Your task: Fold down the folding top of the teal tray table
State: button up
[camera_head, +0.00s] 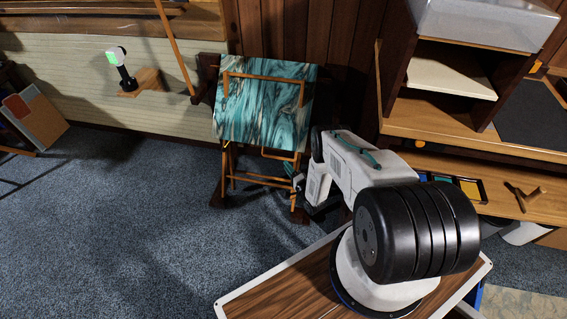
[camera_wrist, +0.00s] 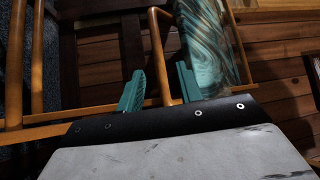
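The teal tray table has a marbled teal top (camera_head: 262,115), tilted up almost upright on a thin orange-brown folding frame (camera_head: 262,178). An orange loop-shaped bar hangs at the top's lower edge. My gripper (camera_head: 296,184) is low at the table's right side, partly hidden by my arm. In the wrist view my gripper (camera_wrist: 160,85) has its two teal fingers apart. The orange bar (camera_wrist: 157,55) shows between or just beyond them; contact cannot be told. The marbled top (camera_wrist: 210,45) shows beyond the right finger.
A wood-paneled wall (camera_head: 310,30) stands behind the table. A wooden shelf unit (camera_head: 465,120) is at the right. A small lamp-like device (camera_head: 122,68) stands on a ledge at the left. Blue carpet (camera_head: 120,220) is clear at the left and front.

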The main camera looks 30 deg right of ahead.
jog(key=shift+s+f, duration=0.1)
jog(key=shift+s, duration=0.4)
grip_shut()
jog(key=n+g, duration=0.4)
jog(key=n, duration=1.6)
send_near(276, 158)
jog(key=s+r, duration=0.2)
jog(key=s+a+r+n+g, duration=0.1)
jog(key=s+r+n+g, duration=0.2)
jog(key=n, duration=0.7)
jog(key=shift+t+y, duration=0.4)
jog(key=shift+t, duration=0.1)
jog(key=shift+d+f+x, duration=0.15)
jog(key=shift+d+x, duration=0.25)
jog(key=shift+x, duration=1.6)
jog(key=shift+d+f+x, duration=0.2)
jog(key=shift+d+x, duration=0.15)
jog(key=shift+x, duration=1.65)
jog(key=shift+d+f+x, duration=0.15)
jog(key=shift+d+x, duration=0.25)
jog(key=shift+x, duration=1.65)
